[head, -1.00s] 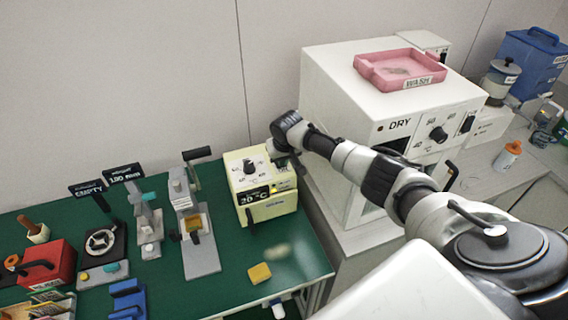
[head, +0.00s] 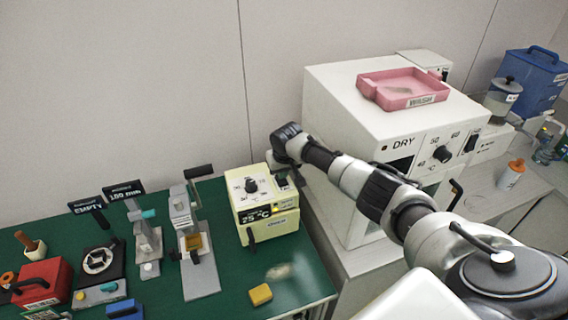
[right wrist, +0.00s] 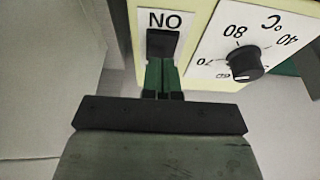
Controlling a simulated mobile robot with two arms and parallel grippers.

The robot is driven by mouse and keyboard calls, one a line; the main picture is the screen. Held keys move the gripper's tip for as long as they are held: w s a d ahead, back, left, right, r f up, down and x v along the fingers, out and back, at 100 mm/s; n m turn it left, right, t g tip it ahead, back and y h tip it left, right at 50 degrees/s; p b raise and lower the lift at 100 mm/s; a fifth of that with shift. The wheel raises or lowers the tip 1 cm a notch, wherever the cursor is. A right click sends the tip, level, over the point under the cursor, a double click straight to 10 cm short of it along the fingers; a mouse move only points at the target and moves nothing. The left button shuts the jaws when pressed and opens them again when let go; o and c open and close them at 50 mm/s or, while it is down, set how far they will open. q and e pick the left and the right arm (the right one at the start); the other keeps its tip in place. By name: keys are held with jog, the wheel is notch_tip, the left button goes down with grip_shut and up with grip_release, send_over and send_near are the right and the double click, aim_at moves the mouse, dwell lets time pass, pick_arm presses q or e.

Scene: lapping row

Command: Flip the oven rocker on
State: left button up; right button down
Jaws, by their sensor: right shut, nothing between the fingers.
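A small cream heater box (head: 268,222) stands at the right end of the green bench, with a dial (head: 251,186) on top and a display that seems to read 25 °C. The right wrist view shows its black rocker (right wrist: 162,43) marked ON, upside down, beside the dial (right wrist: 244,62). My right gripper (right wrist: 157,78) is shut and empty, its green fingertips at the near edge of the rocker; I cannot tell whether they touch. The larger white DRY cabinet (head: 340,95) also has a dial and a black rocker (head: 470,143). My left gripper is out of view.
The DRY cabinet stands close to the right of the cream box, with a pink tray (head: 371,91) on top. A lever press (head: 187,215) stands to the left. A yellow block (head: 260,294) lies in front. My right arm crosses before the cabinet.

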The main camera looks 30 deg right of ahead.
aim_at(283, 181)
jog(key=p+v, duration=0.3)
jog(key=shift+w+d+r, duration=0.1)
jog(key=shift+w+r, duration=0.15)
jog(key=shift+r, duration=0.2)
jog(key=shift+s+r+p, duration=0.15)
jog(key=shift+r+p, duration=0.15)
jog(key=shift+p, duration=0.15)
jog(key=s+b+v, duration=0.1)
jog(key=b+v, duration=0.1)
jog(key=v, duration=0.7)
jog(key=shift+s+a+f, duration=0.2)
jog(key=shift+s+a, duration=0.1)
jog(key=shift+s, duration=0.15)
